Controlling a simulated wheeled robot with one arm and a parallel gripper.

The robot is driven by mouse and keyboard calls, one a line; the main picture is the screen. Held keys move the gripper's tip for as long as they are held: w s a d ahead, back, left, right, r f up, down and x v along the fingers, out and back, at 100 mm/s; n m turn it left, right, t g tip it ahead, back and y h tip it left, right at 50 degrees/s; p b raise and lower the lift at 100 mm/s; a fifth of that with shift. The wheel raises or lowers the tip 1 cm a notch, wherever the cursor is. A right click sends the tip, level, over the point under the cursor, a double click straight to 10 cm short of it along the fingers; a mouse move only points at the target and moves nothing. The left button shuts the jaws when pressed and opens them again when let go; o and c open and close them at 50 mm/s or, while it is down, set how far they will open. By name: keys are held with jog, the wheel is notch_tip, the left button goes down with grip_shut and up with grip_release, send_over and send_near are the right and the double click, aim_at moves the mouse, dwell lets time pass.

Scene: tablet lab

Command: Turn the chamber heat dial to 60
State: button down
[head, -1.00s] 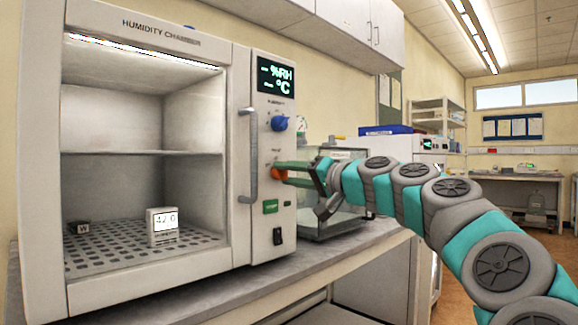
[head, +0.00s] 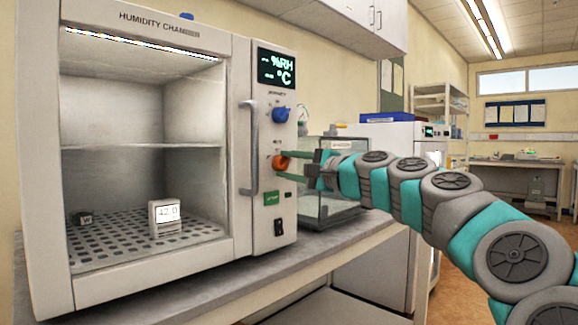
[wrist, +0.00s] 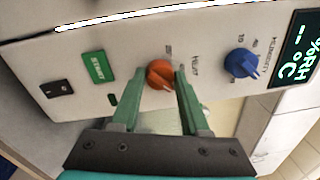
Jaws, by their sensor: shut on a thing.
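The humidity chamber (head: 243,200) stands on the bench at the left, with a control panel on its right side. The orange heat dial (head: 280,162) sits on that panel below the blue humidity dial (head: 281,115). My gripper (head: 287,164) reaches in from the right and is shut on the orange dial. In the wrist view the two green fingers (wrist: 160,88) lie on either side of the orange dial (wrist: 160,74). The dial's scale numbers are too small or hidden to read. The display (head: 276,68) shows dashes before %RH and °C.
A vertical door handle (head: 250,148) stands out left of the dials. A green start button (head: 275,198) and a black switch (head: 278,227) are below. A small white meter reading 42.0 (head: 166,217) stands inside the chamber. A glass case (head: 335,205) is close behind my gripper.

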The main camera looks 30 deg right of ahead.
jog(key=shift+m, duration=1.3)
jog(key=shift+c, duration=2)
grip_release()
jog(key=v, duration=0.8)
jog(key=shift+b, duration=0.45)
jog(key=shift+a, duration=0.1)
